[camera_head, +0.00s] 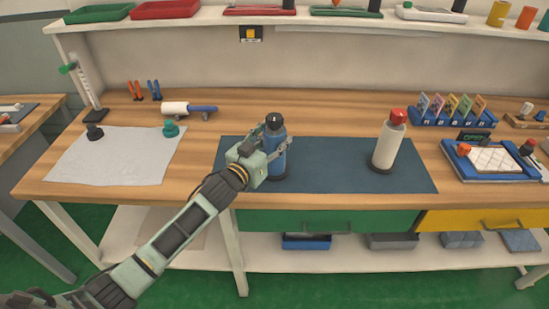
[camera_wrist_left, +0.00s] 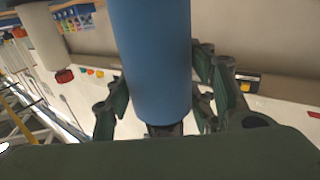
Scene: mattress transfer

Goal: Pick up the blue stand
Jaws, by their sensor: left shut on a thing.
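The blue stand (camera_head: 278,160) is an upright blue cylinder with a black top, at the left part of a dark blue mat (camera_head: 335,165). My left gripper (camera_head: 270,152) is shut on its upper half. Its dark base shows at the mat, and I cannot tell whether it touches. The left wrist view is turned over and shows the blue stand (camera_wrist_left: 155,60) large between the green finger links (camera_wrist_left: 165,95), with its black top below. My right gripper is not in view.
A white cylinder (camera_head: 388,148) with a red top stands on the mat's right. A white sheet (camera_head: 110,160) with black and green knobs lies left. A blue tray (camera_head: 490,162) and card rack (camera_head: 452,113) are at the right. A shelf (camera_head: 320,22) runs above. The mat's middle is clear.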

